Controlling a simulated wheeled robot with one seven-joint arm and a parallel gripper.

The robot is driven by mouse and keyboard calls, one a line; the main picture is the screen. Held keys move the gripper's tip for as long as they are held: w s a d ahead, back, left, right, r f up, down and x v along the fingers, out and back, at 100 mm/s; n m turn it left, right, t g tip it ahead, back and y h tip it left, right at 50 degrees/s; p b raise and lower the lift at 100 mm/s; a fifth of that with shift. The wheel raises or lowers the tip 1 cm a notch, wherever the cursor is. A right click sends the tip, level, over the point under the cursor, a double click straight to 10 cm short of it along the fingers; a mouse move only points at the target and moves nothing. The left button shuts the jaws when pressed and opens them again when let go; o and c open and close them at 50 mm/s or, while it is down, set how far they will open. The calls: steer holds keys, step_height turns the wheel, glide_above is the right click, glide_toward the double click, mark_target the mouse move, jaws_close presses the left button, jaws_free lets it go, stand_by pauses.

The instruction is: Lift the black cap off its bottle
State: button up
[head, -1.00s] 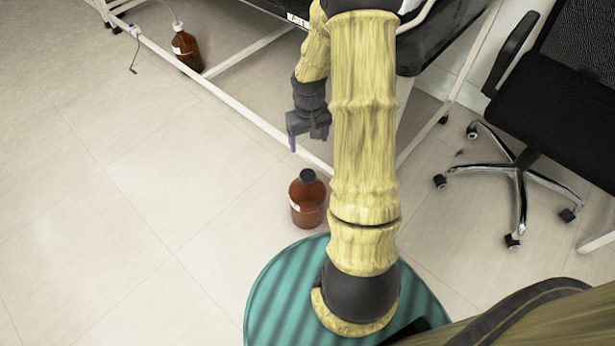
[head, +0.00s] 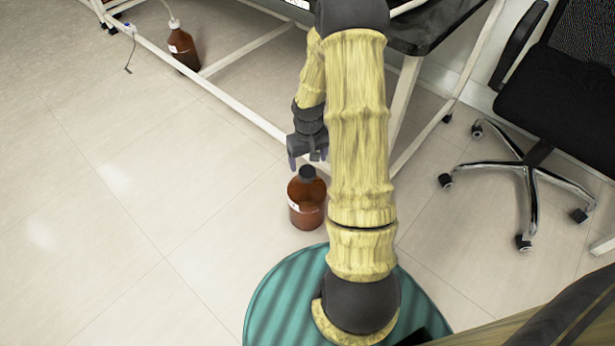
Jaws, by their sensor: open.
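The brown bottle (head: 307,204) stands upright on the floor, left of my arm, with a white label at its left side. Its black cap (head: 307,173) sits on top of the neck. My gripper (head: 308,163) is open, pointing down, with its fingertips at about the height of the cap in the picture. One finger shows left of the cap and the other near its upper right. I cannot tell whether the fingers are around the cap or behind it. Nothing shows held in the gripper.
A second brown bottle (head: 183,48) with a tube in its top stands by the white frame of the bench (head: 240,118). A black office chair (head: 545,120) is at the right. The tiled floor (head: 120,200) at the left is clear.

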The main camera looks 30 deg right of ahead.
mark_target(307, 171)
steer(key=shift+f, duration=0.1)
steer(key=f+b, duration=0.4)
steer(key=f, duration=0.1)
steer(key=shift+w+f+b, duration=0.15)
steer(key=shift+w+b, duration=0.05)
steer(key=shift+b, duration=0.1)
stand_by(0.6)
steer(key=c, duration=1)
